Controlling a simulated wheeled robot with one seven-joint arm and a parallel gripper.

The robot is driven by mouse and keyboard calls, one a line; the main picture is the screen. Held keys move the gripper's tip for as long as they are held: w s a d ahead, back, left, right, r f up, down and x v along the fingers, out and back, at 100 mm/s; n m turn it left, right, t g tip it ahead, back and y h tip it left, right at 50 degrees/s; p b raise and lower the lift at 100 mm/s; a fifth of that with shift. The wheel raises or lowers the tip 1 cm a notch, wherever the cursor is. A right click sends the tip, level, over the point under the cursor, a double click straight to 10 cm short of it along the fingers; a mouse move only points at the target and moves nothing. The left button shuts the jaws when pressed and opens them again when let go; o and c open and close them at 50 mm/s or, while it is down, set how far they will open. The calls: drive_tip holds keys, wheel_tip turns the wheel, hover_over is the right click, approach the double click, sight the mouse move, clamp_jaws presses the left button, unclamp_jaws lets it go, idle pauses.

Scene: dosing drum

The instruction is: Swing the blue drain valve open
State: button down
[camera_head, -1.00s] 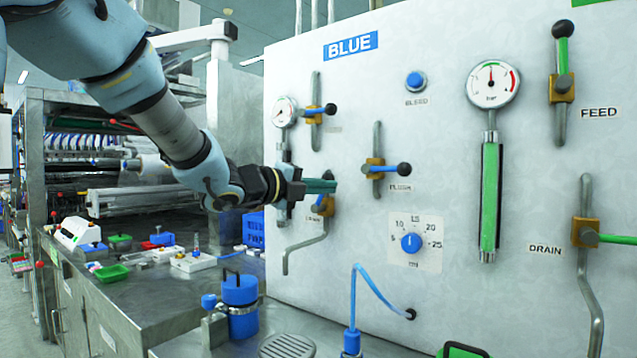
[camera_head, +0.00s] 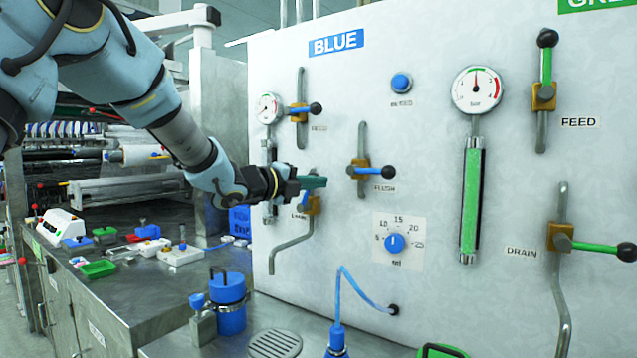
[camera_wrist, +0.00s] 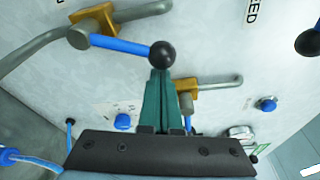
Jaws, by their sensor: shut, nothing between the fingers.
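The blue drain valve (camera_head: 312,205) is the low left valve on the BLUE panel, with a brass body on a bent grey pipe. Its short blue lever (camera_wrist: 120,44) points roughly up along the panel and ends in a black ball (camera_wrist: 162,54). In the head view the ball is hidden behind my gripper (camera_head: 318,183). My gripper is shut and empty, its green fingertips beside the ball on the panel's right side. It also shows in the wrist view (camera_wrist: 160,78); I cannot tell whether the tips touch the ball.
The blue flush valve (camera_head: 359,170) is close on the right, its lever pointing right. The blue feed valve (camera_head: 299,112) is above. A dial (camera_head: 395,243) and a gauge (camera_head: 268,108) are nearby. A blue canister (camera_head: 230,305) stands on the bench below.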

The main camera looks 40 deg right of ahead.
drive_tip(key=w+n, duration=0.1)
drive_tip(key=w+r+n+b, duration=0.1)
drive_tip(key=w+a+r+n+h+b, duration=0.1)
drive_tip(key=w, duration=0.1)
drive_tip(key=shift+n, duration=0.4)
drive_tip(key=shift+s, duration=0.2)
